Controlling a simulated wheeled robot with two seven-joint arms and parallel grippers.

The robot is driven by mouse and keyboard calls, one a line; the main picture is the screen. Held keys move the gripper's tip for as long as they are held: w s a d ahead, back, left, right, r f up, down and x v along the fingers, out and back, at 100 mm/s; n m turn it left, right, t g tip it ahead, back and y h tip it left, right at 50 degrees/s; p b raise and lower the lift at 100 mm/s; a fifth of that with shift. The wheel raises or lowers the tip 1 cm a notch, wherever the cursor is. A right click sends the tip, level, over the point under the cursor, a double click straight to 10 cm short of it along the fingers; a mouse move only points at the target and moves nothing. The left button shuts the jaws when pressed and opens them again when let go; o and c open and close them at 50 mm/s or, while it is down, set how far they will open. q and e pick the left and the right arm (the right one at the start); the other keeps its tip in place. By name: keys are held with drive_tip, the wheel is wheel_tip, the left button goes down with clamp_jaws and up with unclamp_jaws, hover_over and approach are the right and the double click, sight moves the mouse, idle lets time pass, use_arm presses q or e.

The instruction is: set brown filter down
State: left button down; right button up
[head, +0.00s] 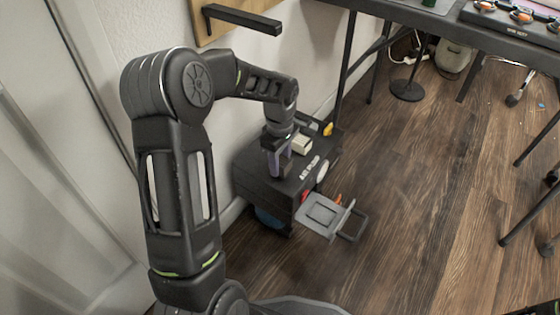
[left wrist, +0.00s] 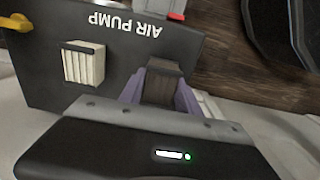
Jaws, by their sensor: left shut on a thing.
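My left gripper (head: 279,163) points down over the top of the black air pump (head: 262,176). Its purple fingers are shut on a dark brown block, the brown filter (left wrist: 164,84). In the left wrist view the gripper (left wrist: 161,90) shows the filter between the fingers, near the pump's edge beside the "AIR PUMP" lettering. I cannot tell whether the filter touches the pump's top. A cream, ribbed filter (left wrist: 83,64) sits in the pump's top; it also shows in the head view (head: 302,145). My right gripper is not in view.
A grey hinged flap (head: 322,213) sticks out from the pump's front, near a red part (head: 304,196). A yellow knob (head: 328,129) is at the pump's far end. A wall stands close behind, and a dark table (head: 470,42) is at upper right. Wooden floor (head: 410,200) lies clear to the right.

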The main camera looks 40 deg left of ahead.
use_arm(q)
drive_tip(key=shift+f+b, duration=0.3)
drive_tip(key=shift+f, duration=0.3)
drive_tip(key=c, duration=0.8)
unclamp_jaws()
drive_tip(key=shift+o, duration=0.2)
wheel_tip(320, 180, up, 7)
drive_tip(key=p, duration=0.3)
drive_tip(key=shift+r+p, duration=0.1)
drive_tip(key=shift+p, duration=0.2)
drive_tip(key=shift+r, duration=0.35)
